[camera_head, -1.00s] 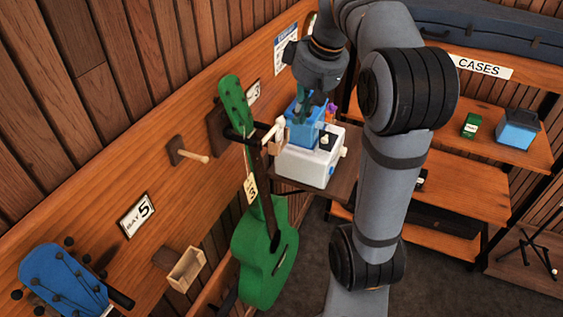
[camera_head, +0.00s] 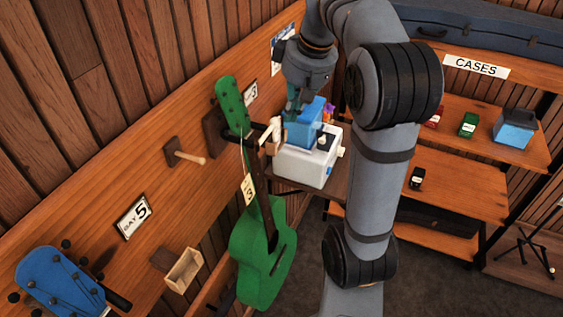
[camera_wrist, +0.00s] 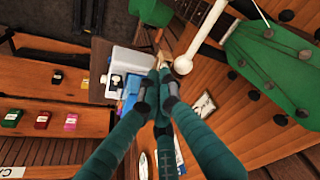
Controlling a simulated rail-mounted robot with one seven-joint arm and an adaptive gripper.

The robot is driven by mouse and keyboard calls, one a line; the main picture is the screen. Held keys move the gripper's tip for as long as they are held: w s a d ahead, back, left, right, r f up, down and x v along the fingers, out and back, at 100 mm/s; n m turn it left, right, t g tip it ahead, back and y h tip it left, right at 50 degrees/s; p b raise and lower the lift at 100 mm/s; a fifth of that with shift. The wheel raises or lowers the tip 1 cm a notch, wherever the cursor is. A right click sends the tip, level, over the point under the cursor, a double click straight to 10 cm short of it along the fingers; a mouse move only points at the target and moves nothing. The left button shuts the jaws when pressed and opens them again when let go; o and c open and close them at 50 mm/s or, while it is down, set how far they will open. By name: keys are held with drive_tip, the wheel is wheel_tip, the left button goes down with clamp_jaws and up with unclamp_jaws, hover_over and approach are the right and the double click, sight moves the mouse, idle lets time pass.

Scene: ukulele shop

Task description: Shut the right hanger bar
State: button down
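A green ukulele (camera_head: 266,252) hangs head up at the wall bay tagged 3; its headstock (camera_wrist: 275,65) fills the upper right of the wrist view. Dark hanger parts (camera_head: 236,138) cross its neck, and a pale hanger bar (camera_head: 271,133) stands at their right end. In the wrist view a cream bar (camera_wrist: 203,33) with a round end runs beside the headstock. My gripper (camera_head: 292,110) is just right of the pale bar. In the wrist view its teal fingertips (camera_wrist: 160,74) are together, close to a small tan piece; whether they touch it is unclear.
A white box (camera_head: 305,165) with a blue block (camera_head: 304,126) stands on a small shelf right beside my gripper. A blue ukulele (camera_head: 60,285), a wooden peg (camera_head: 187,157) and a small wooden box (camera_head: 184,270) are on the wall to the left. Shelves (camera_head: 465,185) stand at right.

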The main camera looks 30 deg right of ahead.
drive_tip(key=shift+a, duration=0.1)
drive_tip(key=s+d+r+p, duration=0.2)
drive_tip(key=d+r, duration=0.4)
drive_tip(key=r, duration=0.4)
drive_tip(key=shift+r+p, duration=0.15)
drive_tip(key=shift+p, duration=0.55)
drive_tip(key=shift+a, duration=0.1)
drive_tip(key=w+a+f+b, duration=0.1)
drive_tip(key=a+f+b, duration=0.2)
drive_tip(key=a+f, duration=0.3)
drive_tip(key=x, duration=0.4)
drive_tip(key=shift+s, duration=0.2)
